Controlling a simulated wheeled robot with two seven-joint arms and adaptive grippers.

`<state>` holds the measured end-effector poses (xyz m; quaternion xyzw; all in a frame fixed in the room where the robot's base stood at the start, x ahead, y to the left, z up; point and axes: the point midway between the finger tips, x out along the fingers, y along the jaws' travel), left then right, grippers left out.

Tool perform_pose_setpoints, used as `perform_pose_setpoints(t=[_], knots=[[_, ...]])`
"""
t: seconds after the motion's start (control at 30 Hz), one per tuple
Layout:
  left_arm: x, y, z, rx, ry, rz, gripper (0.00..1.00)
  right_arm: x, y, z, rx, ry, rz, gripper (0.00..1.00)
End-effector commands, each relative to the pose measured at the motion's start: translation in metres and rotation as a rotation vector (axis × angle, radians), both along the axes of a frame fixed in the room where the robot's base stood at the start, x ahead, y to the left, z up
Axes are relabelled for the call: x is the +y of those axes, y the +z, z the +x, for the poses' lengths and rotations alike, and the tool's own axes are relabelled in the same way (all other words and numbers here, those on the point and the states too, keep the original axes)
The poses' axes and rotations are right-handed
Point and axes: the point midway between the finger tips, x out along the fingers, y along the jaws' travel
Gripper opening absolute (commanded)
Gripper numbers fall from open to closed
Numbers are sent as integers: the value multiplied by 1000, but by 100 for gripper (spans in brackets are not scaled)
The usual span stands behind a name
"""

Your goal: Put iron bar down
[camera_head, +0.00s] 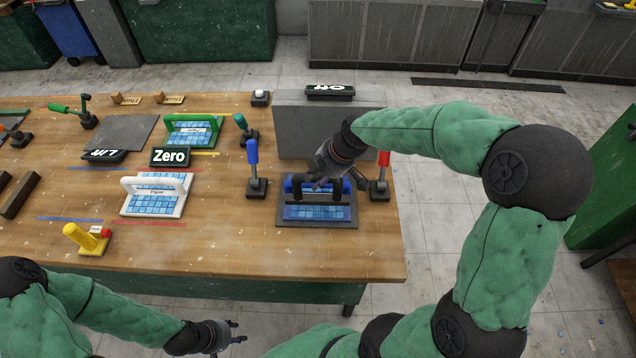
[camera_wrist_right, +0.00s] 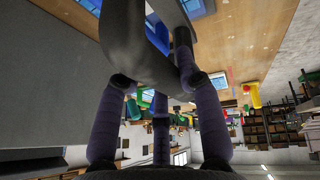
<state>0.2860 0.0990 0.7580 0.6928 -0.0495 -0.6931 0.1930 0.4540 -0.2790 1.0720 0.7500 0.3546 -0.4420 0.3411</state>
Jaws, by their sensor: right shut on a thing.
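The dark iron bar (camera_head: 342,188), a handle-like piece, is at the blue-tiled mosaic sheet (camera_head: 318,212) on a dark grey plate (camera_head: 318,224) near the table's right end. My right gripper (camera_head: 322,184) is shut on it from above. In the right wrist view my right gripper (camera_wrist_right: 160,85) has its fingers on either side of a thick grey bar (camera_wrist_right: 125,50). The fingers hide part of the bar, and I cannot tell whether it touches the sheet. My left gripper (camera_head: 232,338) is open and empty in front of the table, low at the bottom.
A blue-handled lever (camera_head: 253,165) and a red-handled lever (camera_head: 382,175) flank the plate. A grey upright panel (camera_head: 290,130) stands behind it. A white-framed sheet (camera_head: 135,205), a green-framed sheet (camera_head: 190,125) and a yellow lever (camera_head: 85,240) are to the left. The table's front middle is clear.

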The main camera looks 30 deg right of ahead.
Motion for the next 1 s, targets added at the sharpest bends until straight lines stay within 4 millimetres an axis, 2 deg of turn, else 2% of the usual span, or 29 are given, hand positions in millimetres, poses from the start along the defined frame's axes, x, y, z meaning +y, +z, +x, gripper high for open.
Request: perform_pose_setpoints(t=[0.2,0.63,0.67,0.7,0.73,1.0], knots=[[0,-6,0,0,0,0,40,-2,-30,2,1,-1,1,0],[0,-10,0,0,0,0,40,-1,-36,2,-1,-2,0,0],[0,-9,0,0,0,0,40,-1,-36,2,1,-1,1,44],[0,-9,0,0,0,0,40,-1,-35,2,1,-1,1,56],[0,-9,0,0,0,0,40,-1,-35,2,0,-1,0,60],[0,-9,0,0,0,0,40,-1,-35,2,0,-1,0,60]])
